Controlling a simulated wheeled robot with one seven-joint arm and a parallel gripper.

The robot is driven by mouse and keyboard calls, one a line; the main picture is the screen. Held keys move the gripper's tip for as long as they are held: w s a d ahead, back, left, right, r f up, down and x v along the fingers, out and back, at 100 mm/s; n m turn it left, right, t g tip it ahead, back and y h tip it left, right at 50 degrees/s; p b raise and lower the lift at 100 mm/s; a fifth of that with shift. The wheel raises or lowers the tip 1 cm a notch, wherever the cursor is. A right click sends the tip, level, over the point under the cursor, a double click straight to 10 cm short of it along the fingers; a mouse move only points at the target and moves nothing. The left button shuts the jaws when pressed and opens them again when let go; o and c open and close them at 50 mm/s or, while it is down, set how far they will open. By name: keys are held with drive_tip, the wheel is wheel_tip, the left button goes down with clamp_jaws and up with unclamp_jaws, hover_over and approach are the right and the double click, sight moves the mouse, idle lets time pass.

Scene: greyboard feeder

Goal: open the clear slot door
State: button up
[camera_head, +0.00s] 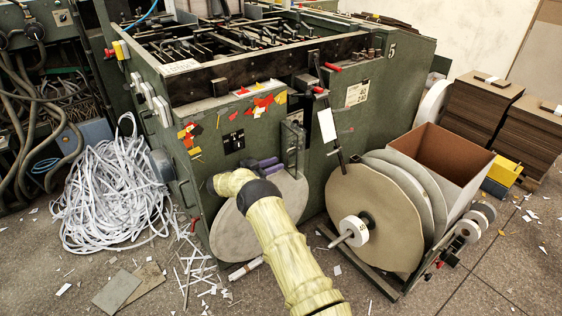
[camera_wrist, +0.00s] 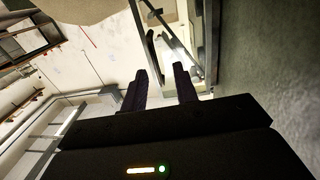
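The clear slot door (camera_head: 292,146) is a see-through upright panel in a thin metal frame on the front of the green machine. In the wrist view its metal-edged frame (camera_wrist: 168,32) seems to stand just beyond the fingertips. My gripper (camera_head: 276,162), with dark purple fingers, is right in front of the door's lower left part in the head view. In the wrist view my gripper (camera_wrist: 160,72) shows two fingers apart with nothing clearly held between them. I cannot tell whether a finger touches the door. Any handle is not distinguishable.
The green machine (camera_head: 225,110) fills the middle. A round grey disc (camera_head: 235,232) stands below the door. Large cardboard reels (camera_head: 372,205) and an open box (camera_head: 440,150) are at the right. White strip scrap (camera_head: 108,205) lies heaped at the left. Paper bits litter the floor.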

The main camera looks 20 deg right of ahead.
drive_tip(key=p+v, duration=0.1)
drive_tip(key=v, duration=1.2)
drive_tip(key=shift+a, duration=0.1)
